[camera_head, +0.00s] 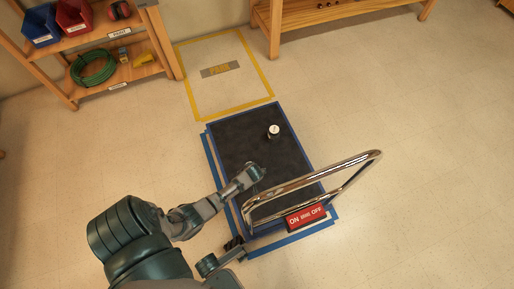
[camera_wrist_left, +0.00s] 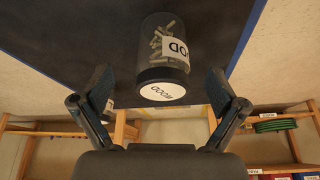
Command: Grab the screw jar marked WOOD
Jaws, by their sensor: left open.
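The screw jar (camera_head: 274,132) stands upright on the dark mat (camera_head: 236,138), towards its far right part, with its pale lid showing. In the left wrist view the clear jar (camera_wrist_left: 153,27) holds several screws. Its white lid (camera_wrist_left: 163,91) reads WOOD upside down, and its side label (camera_wrist_left: 176,48) shows part of the same word. My left gripper (camera_head: 258,171) is open and empty, on the near side of the jar. In the wrist view the jar appears between the two spread fingers, with no visible contact.
A shiny metal handle (camera_head: 315,178) with a red ON/OFF sign (camera_head: 305,217) rises over the mat's near right side. A wooden shelf (camera_head: 122,75) with bins and a green hose (camera_head: 93,67) stands upper left. A yellow-taped floor square (camera_head: 222,97) lies beyond; the floor right is clear.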

